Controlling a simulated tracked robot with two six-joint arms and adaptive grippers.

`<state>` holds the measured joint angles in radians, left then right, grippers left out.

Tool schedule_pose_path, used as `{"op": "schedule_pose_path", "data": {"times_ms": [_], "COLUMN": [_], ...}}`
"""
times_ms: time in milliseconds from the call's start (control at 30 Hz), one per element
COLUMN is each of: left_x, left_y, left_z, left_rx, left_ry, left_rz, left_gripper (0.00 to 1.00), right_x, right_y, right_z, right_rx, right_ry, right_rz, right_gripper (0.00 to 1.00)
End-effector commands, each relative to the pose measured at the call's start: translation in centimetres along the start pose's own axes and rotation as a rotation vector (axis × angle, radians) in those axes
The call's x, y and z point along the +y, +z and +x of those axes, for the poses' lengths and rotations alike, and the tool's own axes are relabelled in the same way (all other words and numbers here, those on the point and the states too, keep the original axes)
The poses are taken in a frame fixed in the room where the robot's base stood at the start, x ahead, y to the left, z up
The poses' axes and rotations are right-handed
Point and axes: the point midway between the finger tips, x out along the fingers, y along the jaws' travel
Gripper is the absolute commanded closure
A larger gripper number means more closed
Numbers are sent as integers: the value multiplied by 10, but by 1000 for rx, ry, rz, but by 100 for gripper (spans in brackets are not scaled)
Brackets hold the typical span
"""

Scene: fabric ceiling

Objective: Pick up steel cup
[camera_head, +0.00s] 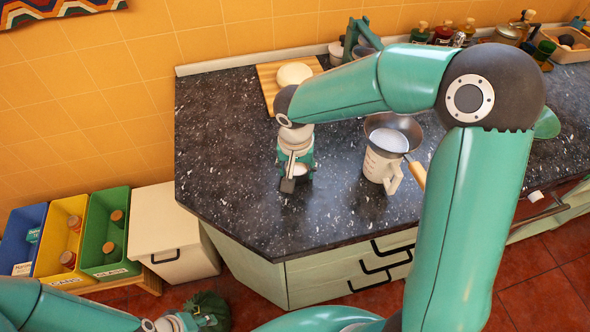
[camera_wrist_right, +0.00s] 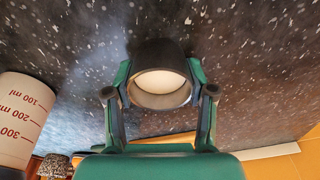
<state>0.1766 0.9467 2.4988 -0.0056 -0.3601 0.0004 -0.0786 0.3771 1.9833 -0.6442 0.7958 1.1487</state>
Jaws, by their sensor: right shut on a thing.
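A dark grey cup (camera_wrist_right: 159,54) with a pale inside, which I take for the steel cup, sits between the fingers of my right gripper (camera_wrist_right: 160,92) in the right wrist view. The fingers press on its two sides, so the gripper is shut on it. In the head view my right gripper (camera_head: 297,176) points down at the dark speckled counter (camera_head: 225,150), and the cup is mostly hidden by it. I cannot tell whether the cup touches the counter.
A measuring jug (camera_head: 376,167) with a strainer (camera_head: 405,125) over it stands right of the gripper. A cutting board (camera_head: 268,82) with a round pale item (camera_head: 294,73) lies behind. Bottles line the back right. The counter's left and front parts are clear.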

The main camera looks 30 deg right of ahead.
Motion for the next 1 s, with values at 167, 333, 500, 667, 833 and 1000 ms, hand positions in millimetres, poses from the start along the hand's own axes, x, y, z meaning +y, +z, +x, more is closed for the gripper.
{"op": "schedule_pose_path", "data": {"times_ms": [167,333,500,667,833,1000], "left_x": [0,0,-1,-1,-1,-1], "left_y": [0,0,0,0,0,0], "left_z": [0,1,3,4,4,3], "left_rx": [0,0,0,0,0,0], "left_ry": [0,0,0,0,0,0], "left_rz": [0,0,0,0,0,0], "left_gripper": [60,60,60,60,60,60], "right_x": [0,0,-1,-1,-1,-1], "right_y": [-2,-4,-9,-15,-21,-26], "right_z": [-6,-21,-52,-93,-137,-171], "right_rx": [3,4,7,7,5,4], "right_ry": [-1,-3,-5,-7,-5,-4], "right_rz": [1,2,3,2,2,1], "right_gripper": [82,82,82,82,82,82]}}
